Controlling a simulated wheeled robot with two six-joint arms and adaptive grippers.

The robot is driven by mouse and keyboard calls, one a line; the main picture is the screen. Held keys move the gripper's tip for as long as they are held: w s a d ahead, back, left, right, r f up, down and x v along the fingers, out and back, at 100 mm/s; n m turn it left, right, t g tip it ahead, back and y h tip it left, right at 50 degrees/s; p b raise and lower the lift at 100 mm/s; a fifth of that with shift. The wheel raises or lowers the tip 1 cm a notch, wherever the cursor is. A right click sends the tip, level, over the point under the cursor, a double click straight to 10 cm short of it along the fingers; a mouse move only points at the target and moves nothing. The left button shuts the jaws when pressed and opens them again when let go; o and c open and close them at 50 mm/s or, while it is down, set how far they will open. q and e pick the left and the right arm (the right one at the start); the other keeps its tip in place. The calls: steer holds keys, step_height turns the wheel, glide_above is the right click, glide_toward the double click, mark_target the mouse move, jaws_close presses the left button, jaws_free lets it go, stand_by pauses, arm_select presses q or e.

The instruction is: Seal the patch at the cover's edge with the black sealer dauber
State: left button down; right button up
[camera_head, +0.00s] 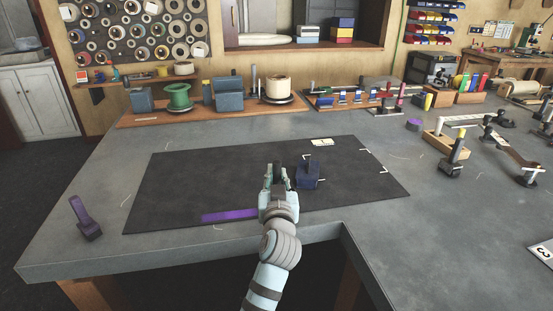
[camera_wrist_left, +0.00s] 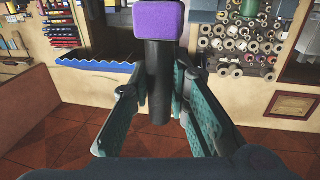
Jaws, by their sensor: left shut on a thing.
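My left gripper (camera_head: 277,181) is shut above the dark sheet (camera_head: 175,180), near its front edge. In the left wrist view its teal-padded fingers close around the dark shaft of a dauber (camera_wrist_left: 158,85). A purple block (camera_wrist_left: 160,18) sits at the shaft's far end. In the head view the gripper mostly hides this tool. A flat purple strip (camera_head: 230,215) lies along the sheet's front edge, left of the gripper. A navy block with an upright handle (camera_head: 308,176) stands on the sheet just right of the gripper. My right gripper is not in view.
A purple-handled tool (camera_head: 86,220) stands at the table's left. A small pale card (camera_head: 322,142) and white corner marks lie on the sheet. Spools and bins fill a wooden board (camera_head: 215,112) at the back. Several stamp-like tools (camera_head: 452,166) stand right. The sheet's left half is clear.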

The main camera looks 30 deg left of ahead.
mark_target(278, 168)
arm_select(q)
steer(key=shift+r+p, duration=1.15)
steer(key=shift+r, duration=0.5)
steer(key=shift+w+d, duration=0.1)
